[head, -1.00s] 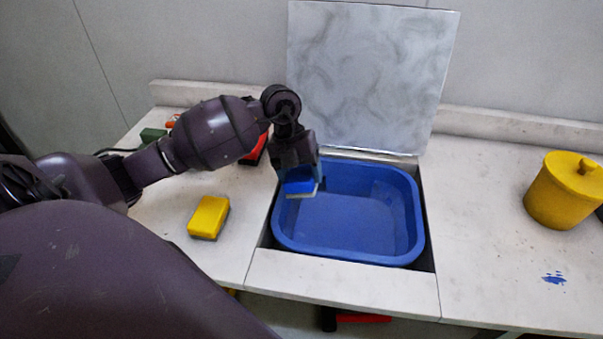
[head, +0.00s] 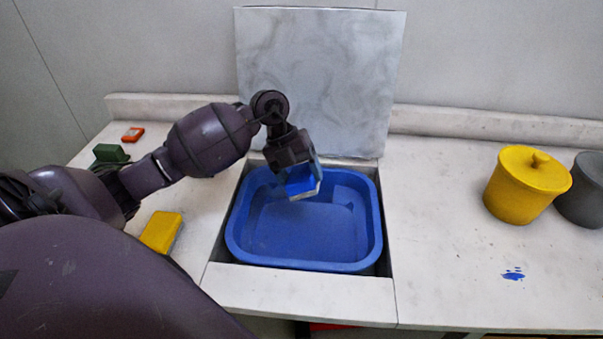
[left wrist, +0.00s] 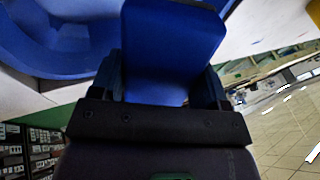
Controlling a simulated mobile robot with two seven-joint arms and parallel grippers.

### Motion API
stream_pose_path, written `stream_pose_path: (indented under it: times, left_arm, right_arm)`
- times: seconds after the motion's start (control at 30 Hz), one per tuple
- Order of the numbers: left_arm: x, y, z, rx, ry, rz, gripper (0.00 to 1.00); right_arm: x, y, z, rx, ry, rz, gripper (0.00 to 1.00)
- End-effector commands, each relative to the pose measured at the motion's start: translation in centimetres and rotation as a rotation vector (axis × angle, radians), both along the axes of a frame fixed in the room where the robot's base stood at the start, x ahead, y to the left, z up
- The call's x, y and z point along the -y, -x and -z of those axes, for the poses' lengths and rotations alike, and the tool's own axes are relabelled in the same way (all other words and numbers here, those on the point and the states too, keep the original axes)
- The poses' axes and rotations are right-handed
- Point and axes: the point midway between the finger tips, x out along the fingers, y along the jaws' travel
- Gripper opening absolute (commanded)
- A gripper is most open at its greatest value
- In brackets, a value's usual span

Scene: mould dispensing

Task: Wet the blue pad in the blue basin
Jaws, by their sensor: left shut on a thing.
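The blue pad (head: 302,185) has a pale underside and is held tilted by my left gripper (head: 298,170), which is shut on it. In the left wrist view the pad (left wrist: 172,50) stands between the two fingers of the gripper (left wrist: 170,88). The blue basin (head: 300,264) sits in a square opening in the white counter. The pad is over the back middle part of the basin in the head view; whether it touches anything inside cannot be told. The basin's rim and wall (left wrist: 60,62) show at the upper left in the left wrist view. My right gripper is not in view.
A grey marbled lid (head: 318,80) stands upright behind the basin. A yellow pad (head: 161,231), a green item (head: 110,153) and an orange-red item (head: 133,134) lie left. A yellow lidded pot (head: 525,187) and a dark pot (head: 583,190) stand right. The counter right of the basin is mostly clear.

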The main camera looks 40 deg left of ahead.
Motion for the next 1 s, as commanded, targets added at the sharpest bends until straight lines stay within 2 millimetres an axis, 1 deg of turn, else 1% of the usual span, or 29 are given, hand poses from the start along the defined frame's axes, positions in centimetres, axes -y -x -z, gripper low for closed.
stream_pose_path:
  times: [0.03, 0.1, 0.27, 0.5, 0.7, 1.0]
  left_arm:
    - [0.0, 0.0, 0.9, -0.005, 0.0, 0.0, 0.5]
    - [0.0, 0.1, 1.5, -0.006, 0.0, 0.0, 0.5]
    - [0.0, 0.1, 2.8, -0.007, 0.0, 0.0, 0.5]
    - [0.0, 0.1, 4.7, -0.007, -0.001, 0.0, 0.5]
    - [0.0, 0.1, 6.1, -0.005, -0.002, 0.0, 0.5]
    - [0.0, 0.1, 8.5, -0.006, -0.002, 0.0, 0.5]
  right_arm:
    - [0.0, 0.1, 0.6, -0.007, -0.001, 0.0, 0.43]
    - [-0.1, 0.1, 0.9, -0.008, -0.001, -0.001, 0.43]
    - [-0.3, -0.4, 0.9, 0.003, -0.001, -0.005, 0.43]
    - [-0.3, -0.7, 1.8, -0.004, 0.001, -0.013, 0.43]
    - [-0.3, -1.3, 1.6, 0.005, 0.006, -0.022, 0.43]
    - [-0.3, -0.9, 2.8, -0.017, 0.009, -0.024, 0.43]
